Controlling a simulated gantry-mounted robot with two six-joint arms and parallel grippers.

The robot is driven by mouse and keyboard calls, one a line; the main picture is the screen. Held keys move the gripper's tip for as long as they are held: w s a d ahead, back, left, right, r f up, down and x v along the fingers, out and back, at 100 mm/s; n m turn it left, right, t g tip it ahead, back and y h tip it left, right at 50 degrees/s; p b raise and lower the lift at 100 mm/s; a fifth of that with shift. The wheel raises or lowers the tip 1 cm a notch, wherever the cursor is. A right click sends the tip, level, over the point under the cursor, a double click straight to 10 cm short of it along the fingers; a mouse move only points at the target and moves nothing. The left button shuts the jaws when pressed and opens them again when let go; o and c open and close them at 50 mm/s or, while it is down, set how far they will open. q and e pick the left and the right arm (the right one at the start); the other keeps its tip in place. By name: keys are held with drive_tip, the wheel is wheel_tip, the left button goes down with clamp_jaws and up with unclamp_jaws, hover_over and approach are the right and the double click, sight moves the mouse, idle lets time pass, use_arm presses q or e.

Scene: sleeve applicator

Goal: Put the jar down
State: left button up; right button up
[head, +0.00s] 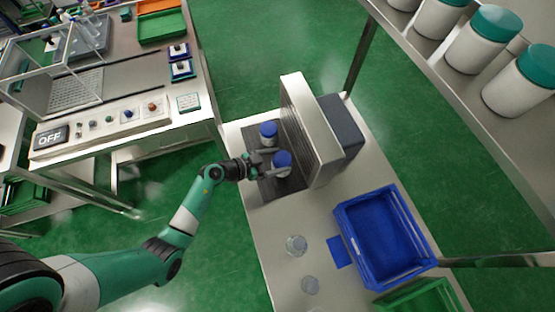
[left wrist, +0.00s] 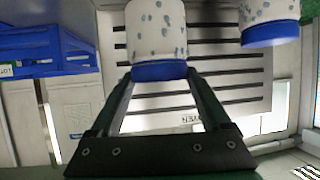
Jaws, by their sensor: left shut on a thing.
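A white jar with a blue lid (head: 281,161) is in my left gripper (head: 270,166), over the dark slotted plate (head: 262,187) at the front of the grey upright machine (head: 312,135). In the left wrist view the jar body (left wrist: 157,30) is speckled with drops, and its blue lid (left wrist: 159,71) lies between the two fingers of my left gripper (left wrist: 160,88). I cannot tell whether the jar's base touches the plate. A second blue-lidded jar (head: 268,132) stands on the plate just behind; it also shows in the left wrist view (left wrist: 268,12). My right gripper is not in view.
A blue crate (head: 346,222), a blue square (head: 339,252) and two clear round pieces (head: 296,245) are on the bench, right of the plate. A shelf with large white jars (head: 480,45) is at the right. Bench (head: 275,235) is free in front.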

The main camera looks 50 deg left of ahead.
use_arm(q)
drive_tip(key=f+b, duration=0.1)
drive_tip(key=f, duration=0.1)
drive_tip(key=f+b, duration=0.1)
drive_tip(key=shift+w+a+f+b, duration=0.25)
drive_tip(key=shift+w+a+b, duration=0.05)
drive_tip(key=shift+a, duration=0.05)
drive_tip(key=shift+s+f, duration=0.1)
drive_tip(key=shift+f, duration=0.2)
drive_tip(key=shift+r, duration=0.2)
drive_tip(key=o, duration=1.5)
drive_tip(key=shift+f, duration=0.15)
drive_tip(key=shift+c, duration=0.2)
drive_tip(key=shift+d, duration=0.1)
drive_tip(key=shift+s+r, duration=0.15)
drive_tip(key=shift+r, duration=0.15)
drive_tip(key=p+v, duration=0.4)
drive_tip(key=v, duration=0.7)
drive_tip(key=shift+s+p, duration=0.3)
